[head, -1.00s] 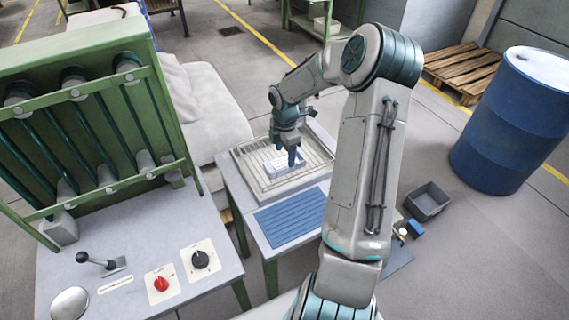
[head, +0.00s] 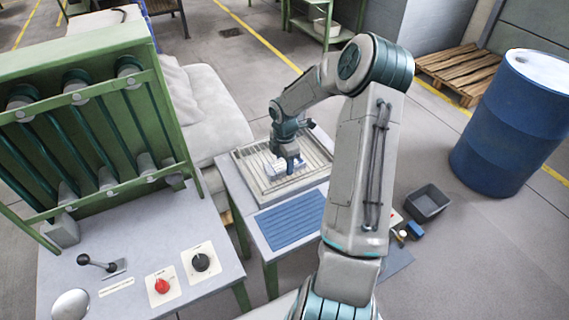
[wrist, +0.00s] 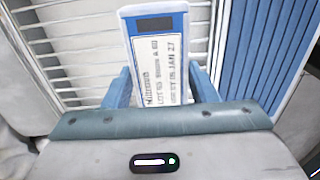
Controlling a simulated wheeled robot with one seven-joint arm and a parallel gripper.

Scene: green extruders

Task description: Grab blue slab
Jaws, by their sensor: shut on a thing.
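The blue slab (wrist: 158,20) carries a white printed label with a dark window at its top end. In the wrist view it stands between the two blue fingers of my gripper (wrist: 161,84), which press on its sides. In the head view the slab (head: 275,172) shows as a small pale and blue piece over the slatted tray. My gripper (head: 289,165) is shut on it and covers part of it. I cannot tell whether the slab still touches the slats.
The slatted metal tray (head: 246,160) lies on a small table beside a blue ribbed mat (head: 290,219). A green rack (head: 75,47) and a panel with knobs stand at left. A grey bin (head: 428,203) and a blue drum (head: 510,125) are on the floor at right.

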